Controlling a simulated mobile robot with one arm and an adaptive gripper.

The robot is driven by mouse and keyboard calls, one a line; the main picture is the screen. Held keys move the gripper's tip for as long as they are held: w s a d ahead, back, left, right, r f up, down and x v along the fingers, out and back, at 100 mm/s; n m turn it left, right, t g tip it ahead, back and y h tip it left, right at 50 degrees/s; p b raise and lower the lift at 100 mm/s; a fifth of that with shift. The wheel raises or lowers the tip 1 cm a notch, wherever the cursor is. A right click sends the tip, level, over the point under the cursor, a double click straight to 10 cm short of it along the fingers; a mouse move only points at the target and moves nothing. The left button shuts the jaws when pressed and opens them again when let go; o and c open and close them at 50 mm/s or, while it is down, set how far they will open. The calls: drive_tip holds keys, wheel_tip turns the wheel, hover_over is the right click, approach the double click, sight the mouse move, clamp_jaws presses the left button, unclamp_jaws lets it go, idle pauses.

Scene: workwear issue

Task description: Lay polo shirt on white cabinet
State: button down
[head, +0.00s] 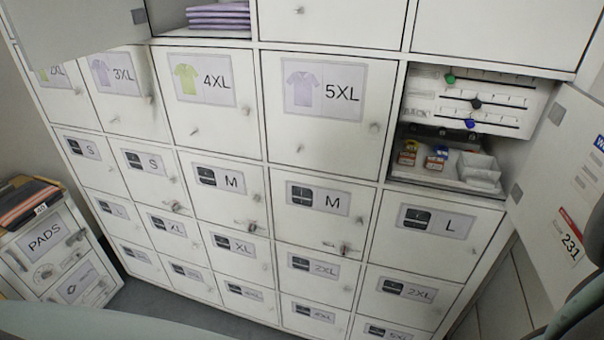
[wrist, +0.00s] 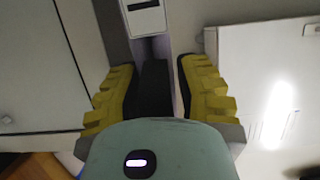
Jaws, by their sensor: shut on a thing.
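In the wrist view my gripper (wrist: 158,92) has its yellow-backed fingers around a dark thing (wrist: 155,88), shut on it. I cannot tell from its visible edge whether this is a polo shirt. My gripper is not visible in the head view. Folded purple shirts (head: 218,17) lie stacked in an open upper compartment. A low white cabinet (head: 18,243) with a PADS label stands at the far left, with dark, orange-striped folded fabric (head: 28,203) on top.
White lockers (head: 222,142) with shirt and size labels fill the middle. Another open door (head: 75,22) is at upper left. Grey floor shows below left.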

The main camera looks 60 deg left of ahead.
drive_tip(key=shift+w+a+f+p, duration=0.1)
drive_tip(key=shift+f+p, duration=0.25)
drive_tip(key=shift+f, duration=1.3)
drive_tip(key=c, duration=0.7)
unclamp_jaws()
drive_tip(key=shift+f, duration=0.1)
